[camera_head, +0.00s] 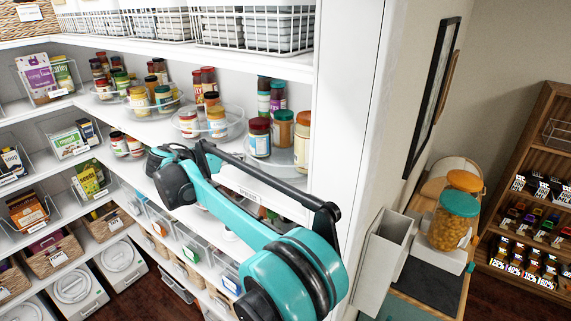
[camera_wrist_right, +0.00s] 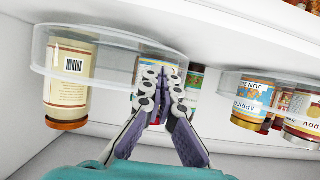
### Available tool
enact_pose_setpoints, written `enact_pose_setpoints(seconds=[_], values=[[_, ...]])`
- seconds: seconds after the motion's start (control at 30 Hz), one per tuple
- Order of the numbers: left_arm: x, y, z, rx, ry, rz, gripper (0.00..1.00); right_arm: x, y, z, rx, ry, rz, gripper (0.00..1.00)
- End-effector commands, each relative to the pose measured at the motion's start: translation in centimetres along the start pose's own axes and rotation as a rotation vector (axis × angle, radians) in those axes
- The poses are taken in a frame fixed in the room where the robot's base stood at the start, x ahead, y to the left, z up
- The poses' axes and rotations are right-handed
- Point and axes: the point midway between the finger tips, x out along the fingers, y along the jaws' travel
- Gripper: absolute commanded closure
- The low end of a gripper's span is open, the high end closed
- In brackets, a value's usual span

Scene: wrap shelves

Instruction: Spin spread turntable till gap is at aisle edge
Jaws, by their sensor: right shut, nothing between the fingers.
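The clear round spread turntable (camera_head: 285,165) stands at the right end of the middle shelf. It bears several jars, including one with an orange lid (camera_head: 283,133) and one with a dark red lid (camera_head: 259,140). The right wrist view shows it upside down (camera_wrist_right: 105,52), with a cream-labelled jar (camera_wrist_right: 70,85) at left and an empty stretch beside it. My right gripper (camera_wrist_right: 163,85) is shut and empty. Its fingertips overlap the turntable's rim in view; I cannot tell whether they touch. In the head view my arm hides part of the rim. My left gripper is not in view.
A second clear turntable (camera_head: 231,127) with jars stands to the left, and it shows at right in the wrist view (camera_wrist_right: 262,88). Wire baskets (camera_head: 250,28) fill the shelf above. The white end panel (camera_head: 345,90) closes off the right side.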

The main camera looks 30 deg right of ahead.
Motion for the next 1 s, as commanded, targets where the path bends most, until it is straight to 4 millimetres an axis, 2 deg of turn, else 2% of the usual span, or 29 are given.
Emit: enact_pose_setpoints(seconds=[0.27, 0.7, 1.0], values=[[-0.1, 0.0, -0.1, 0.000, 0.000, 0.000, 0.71, -0.3, -0.2, 0.1, 0.000, 0.000, 0.000, 1.00], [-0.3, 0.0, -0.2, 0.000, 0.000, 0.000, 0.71, -2.8, -1.9, 1.1, 0.000, 0.000, -0.001, 1.00], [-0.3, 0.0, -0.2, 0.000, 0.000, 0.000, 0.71, -2.9, -1.9, 1.1, 0.000, 0.000, -0.001, 1.00]])
